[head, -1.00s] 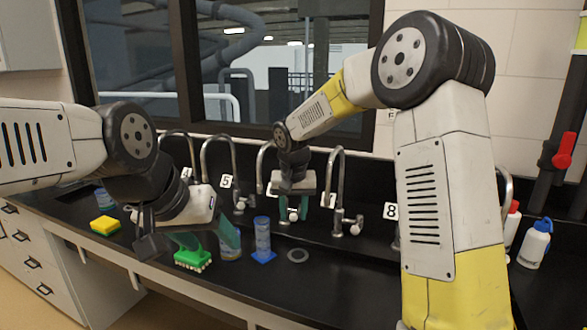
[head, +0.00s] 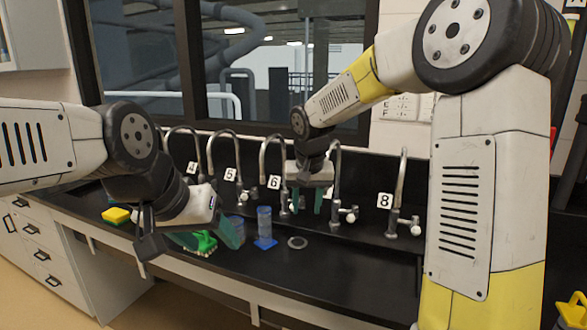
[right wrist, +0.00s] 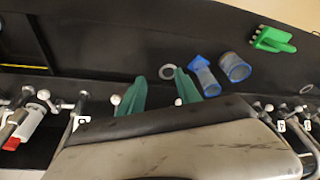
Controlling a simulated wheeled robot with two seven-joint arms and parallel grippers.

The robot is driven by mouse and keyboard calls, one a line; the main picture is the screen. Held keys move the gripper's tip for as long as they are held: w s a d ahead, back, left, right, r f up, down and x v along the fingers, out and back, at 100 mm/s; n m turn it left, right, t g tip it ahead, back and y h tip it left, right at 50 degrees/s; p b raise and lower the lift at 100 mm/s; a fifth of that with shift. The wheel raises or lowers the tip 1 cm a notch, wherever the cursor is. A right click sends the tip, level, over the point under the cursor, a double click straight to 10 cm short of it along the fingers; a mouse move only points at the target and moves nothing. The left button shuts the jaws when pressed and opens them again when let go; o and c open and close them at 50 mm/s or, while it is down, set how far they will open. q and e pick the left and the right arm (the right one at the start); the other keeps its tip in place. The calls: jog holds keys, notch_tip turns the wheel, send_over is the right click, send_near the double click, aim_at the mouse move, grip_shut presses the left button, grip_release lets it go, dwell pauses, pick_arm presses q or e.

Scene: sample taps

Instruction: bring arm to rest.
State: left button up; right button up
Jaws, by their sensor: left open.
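My left gripper (head: 208,237) is open, low at the counter's front edge, in front of a green brush (head: 206,243) that it partly hides. My right gripper (head: 307,200) is open at the back of the counter, between the tap labelled 6 (head: 264,160) and the tap just right of it (head: 335,170). In the right wrist view its two teal fingers (right wrist: 156,90) stand apart with nothing held between them. My right arm is raised and bent, with its elbow high at the right of the head view.
A row of taps lines the back wall, including the tap labelled 8 (head: 403,175). On the black counter (head: 340,285) are a blue cylinder (head: 264,224), another cylinder (right wrist: 235,68), a grey ring (head: 297,242) and a yellow sponge (head: 116,215). The front right counter is clear.

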jog(key=s+d+r+t, duration=0.1)
jog(key=s+d+r, duration=0.1)
jog(key=s, duration=0.6)
jog(key=s+d+r+t+y, duration=0.1)
jog(key=s+d+r, duration=0.1)
jog(key=s+d, duration=0.3)
jog(key=s+d+r+y, duration=0.1)
jog(key=s+d+r, duration=0.1)
jog(key=s, duration=0.9)
jog(key=shift+s+d+r+t, duration=0.25)
jog(key=shift+d+t, duration=0.15)
jog(key=shift+d, duration=0.5)
